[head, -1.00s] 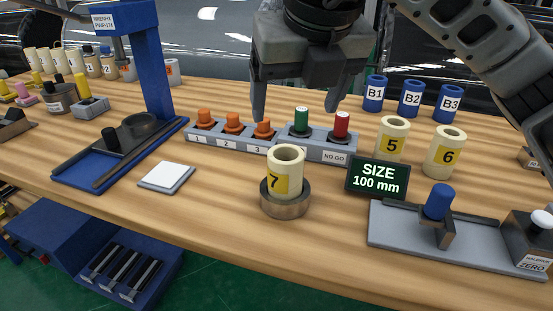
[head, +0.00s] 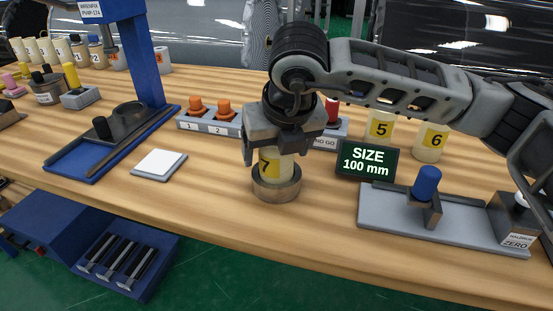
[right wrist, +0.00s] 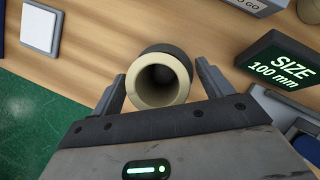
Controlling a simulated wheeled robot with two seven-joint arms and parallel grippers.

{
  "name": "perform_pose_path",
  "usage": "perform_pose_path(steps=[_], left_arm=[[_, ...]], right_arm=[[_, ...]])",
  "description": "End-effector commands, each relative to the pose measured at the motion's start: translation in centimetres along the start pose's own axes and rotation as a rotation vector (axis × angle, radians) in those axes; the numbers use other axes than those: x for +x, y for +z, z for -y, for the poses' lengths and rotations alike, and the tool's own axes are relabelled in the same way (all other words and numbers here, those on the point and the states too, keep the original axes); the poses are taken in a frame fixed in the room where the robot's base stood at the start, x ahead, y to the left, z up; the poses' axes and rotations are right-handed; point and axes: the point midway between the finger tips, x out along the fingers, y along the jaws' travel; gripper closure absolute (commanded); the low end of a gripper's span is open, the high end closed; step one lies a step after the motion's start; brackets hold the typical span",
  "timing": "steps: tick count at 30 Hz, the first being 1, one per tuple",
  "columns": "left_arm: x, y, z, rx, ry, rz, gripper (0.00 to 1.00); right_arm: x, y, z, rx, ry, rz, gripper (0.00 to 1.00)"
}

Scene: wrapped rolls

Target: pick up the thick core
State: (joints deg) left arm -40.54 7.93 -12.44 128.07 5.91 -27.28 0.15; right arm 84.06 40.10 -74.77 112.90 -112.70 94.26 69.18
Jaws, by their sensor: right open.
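A cream core with a yellow label 7 (head: 271,166) stands upright in a round metal holder (head: 278,191) on the table. In the right wrist view its thick-walled open end (right wrist: 143,92) faces the camera. My right gripper (head: 278,150) is over this core, pointing down, with its body hiding the core's top in the head view. In the right wrist view its open fingers (right wrist: 160,82) stand on either side of the core, with gaps visible. Cream cores 5 (head: 380,127) and 6 (head: 430,143) stand to the right. My left gripper is out of view.
A display (head: 367,160) reading SIZE 100 mm stands close right of the gripper. A grey gauge fixture (head: 400,212) with a blue plug is at right. A plug rack (head: 209,127) is behind, partly hidden. A white pad (head: 160,163) lies left. Table front is clear.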

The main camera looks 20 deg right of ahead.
Motion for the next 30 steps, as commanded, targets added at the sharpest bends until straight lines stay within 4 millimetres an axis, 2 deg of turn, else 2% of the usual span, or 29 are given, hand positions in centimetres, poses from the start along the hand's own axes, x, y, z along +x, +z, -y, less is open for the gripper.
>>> perform_pose_path(steps=[8,9,14,15,25,30], left_arm=[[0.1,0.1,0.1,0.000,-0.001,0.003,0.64],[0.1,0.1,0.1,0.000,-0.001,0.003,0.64],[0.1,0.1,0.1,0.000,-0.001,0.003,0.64],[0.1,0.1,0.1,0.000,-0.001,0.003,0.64],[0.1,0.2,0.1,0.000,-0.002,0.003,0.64],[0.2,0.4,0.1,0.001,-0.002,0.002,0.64]], right_arm=[[0.5,0.0,0.0,-0.001,0.001,0.001,0.21],[0.5,0.0,0.0,-0.001,0.001,0.001,0.27],[0.5,0.0,0.0,-0.001,0.001,0.001,0.71],[0.5,0.0,0.0,-0.001,0.001,0.001,0.73],[0.2,0.2,0.0,0.000,0.001,0.003,0.73],[-1.1,0.8,-0.1,0.001,0.002,0.006,0.73]])
